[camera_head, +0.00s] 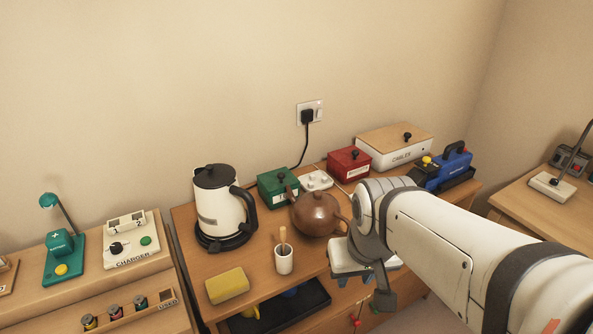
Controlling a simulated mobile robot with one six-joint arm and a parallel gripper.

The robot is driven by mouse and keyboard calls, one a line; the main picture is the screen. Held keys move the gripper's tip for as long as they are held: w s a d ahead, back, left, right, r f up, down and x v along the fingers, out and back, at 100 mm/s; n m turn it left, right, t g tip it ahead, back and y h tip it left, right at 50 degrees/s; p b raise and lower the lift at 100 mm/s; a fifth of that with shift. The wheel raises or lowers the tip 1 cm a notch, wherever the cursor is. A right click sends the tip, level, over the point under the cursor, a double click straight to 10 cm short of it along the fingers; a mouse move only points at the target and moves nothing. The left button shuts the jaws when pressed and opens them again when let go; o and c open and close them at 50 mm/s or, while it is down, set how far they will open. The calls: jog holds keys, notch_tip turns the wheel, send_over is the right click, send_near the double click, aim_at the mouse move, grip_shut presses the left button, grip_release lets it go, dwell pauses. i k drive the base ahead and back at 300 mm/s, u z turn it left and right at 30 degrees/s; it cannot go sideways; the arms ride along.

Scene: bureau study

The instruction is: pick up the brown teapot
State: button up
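The brown teapot (314,215) stands upright on the wooden sideboard, with its lid on and a small knob on top. Its spout points up to the left, and its handle is on the right, partly behind my arm. My white arm comes in from the lower right, and its dark end, my gripper (380,280), hangs just right of and in front of the teapot. The fingers are seen from behind and partly covered by the arm, so their opening does not show. I see no clear contact with the teapot.
A white kettle (220,211) stands left of the teapot. A green box (278,188) and red box (349,164) stand behind it. A white cup (284,260) and yellow sponge (227,285) are in front. A blue tool (445,169) lies beyond my arm.

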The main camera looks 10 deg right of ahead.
aim_at(317, 213)
jog(key=u, duration=2.35)
jog(key=k, duration=1.3)
jog(key=z, duration=1.55)
jog(key=i, duration=1)
jog(key=z, duration=0.05)
